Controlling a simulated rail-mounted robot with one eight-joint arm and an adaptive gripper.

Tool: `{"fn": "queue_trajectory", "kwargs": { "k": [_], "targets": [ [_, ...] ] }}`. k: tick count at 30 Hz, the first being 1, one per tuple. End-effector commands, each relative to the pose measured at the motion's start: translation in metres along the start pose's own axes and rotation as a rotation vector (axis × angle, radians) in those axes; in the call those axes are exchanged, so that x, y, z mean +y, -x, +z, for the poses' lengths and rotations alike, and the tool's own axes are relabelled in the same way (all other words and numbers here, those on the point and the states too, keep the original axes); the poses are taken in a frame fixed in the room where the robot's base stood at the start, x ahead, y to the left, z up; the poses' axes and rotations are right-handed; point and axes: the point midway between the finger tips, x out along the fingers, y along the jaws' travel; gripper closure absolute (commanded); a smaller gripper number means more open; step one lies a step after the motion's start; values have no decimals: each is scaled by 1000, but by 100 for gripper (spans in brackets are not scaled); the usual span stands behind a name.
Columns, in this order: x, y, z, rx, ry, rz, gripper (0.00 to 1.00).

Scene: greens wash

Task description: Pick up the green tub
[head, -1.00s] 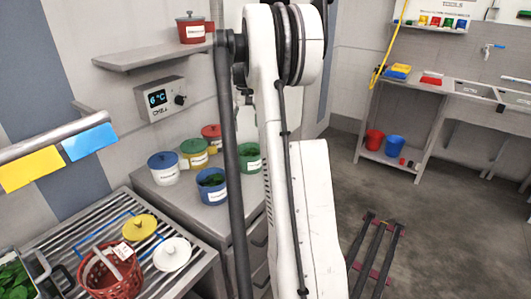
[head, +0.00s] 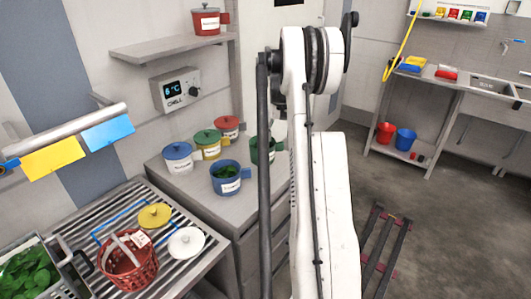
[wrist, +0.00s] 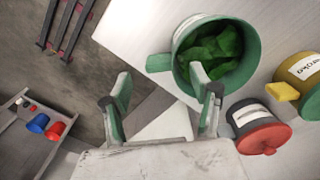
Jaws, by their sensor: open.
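The green tub (wrist: 251,43) is open, with green leaves inside and a side handle (wrist: 159,62). In the head view the tub (head: 270,146) stands at the counter's right end, partly hidden by my arm. My gripper (wrist: 160,73) is open and empty in the wrist view. The handle shows between its two fingertips. The right fingertip overlaps the near side of the tub in the picture; I cannot tell whether they touch. My gripper is not visible in the head view.
Close by stand a red-lidded tub (wrist: 262,137), a yellow tub (wrist: 298,72), a blue tub with leaves (head: 226,184) and a blue-lidded white tub (head: 178,160). A red basket (head: 128,272) sits on the slatted rack. The counter edge drops to open floor (wrist: 85,75).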

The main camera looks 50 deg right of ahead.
Motion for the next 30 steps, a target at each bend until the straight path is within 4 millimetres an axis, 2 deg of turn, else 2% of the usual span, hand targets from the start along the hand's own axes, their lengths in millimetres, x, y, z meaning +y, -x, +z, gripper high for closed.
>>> {"fn": "queue_trajectory", "kwargs": {
  "k": [5, 13, 21, 30],
  "targets": [
    [-1, -11, -1, 0, 0, 0, 42],
    [-1, -47, -2, 0, 0, 0, 42],
    [-1, -52, -2, 0, 0, 0, 42],
    [-1, -52, -2, 0, 0, 0, 82]
  ]
}}
